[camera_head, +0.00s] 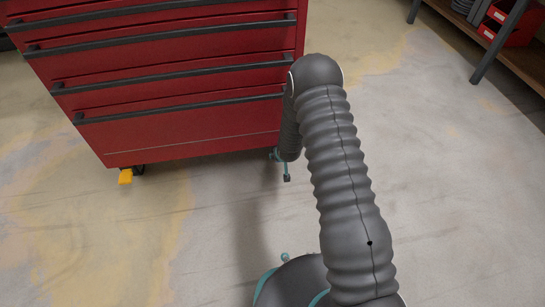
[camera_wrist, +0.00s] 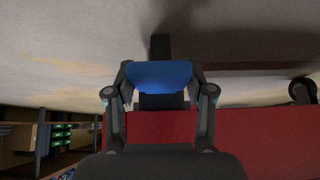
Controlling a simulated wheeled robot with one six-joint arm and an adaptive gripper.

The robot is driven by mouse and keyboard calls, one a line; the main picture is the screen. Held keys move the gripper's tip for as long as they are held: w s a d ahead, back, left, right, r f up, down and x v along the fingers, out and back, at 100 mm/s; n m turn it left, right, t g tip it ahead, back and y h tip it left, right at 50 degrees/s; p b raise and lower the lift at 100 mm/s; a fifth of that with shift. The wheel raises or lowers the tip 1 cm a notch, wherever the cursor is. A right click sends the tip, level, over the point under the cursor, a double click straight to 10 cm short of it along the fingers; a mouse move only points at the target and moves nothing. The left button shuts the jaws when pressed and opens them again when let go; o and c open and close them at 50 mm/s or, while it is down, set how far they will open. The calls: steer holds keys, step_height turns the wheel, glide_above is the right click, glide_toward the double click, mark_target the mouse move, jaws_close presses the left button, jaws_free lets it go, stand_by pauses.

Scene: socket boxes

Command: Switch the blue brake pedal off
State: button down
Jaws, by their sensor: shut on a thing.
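The blue brake pedal (camera_wrist: 160,74) shows in the wrist view, in front of a dark caster part and close to the floor. My gripper (camera_wrist: 160,80) has one finger on each side of the pedal and is shut on it. In the head view my gripper (camera_head: 286,170) is small and low at the lower right corner of the red tool cabinet (camera_head: 190,130). There the blue pedal is hidden behind my arm and gripper.
A yellow pedal (camera_head: 125,177) sits under the cabinet's lower left corner. A dark caster (camera_wrist: 302,91) shows at the right of the wrist view. A shelf with red bins (camera_head: 515,25) stands at the upper right. The floor in front is clear.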

steer(key=shift+c, duration=2)
jaws_free()
steer(key=a+v, duration=0.1)
steer(key=v, duration=1.1)
steer(key=shift+d, duration=0.45)
steer(key=shift+w, duration=0.1)
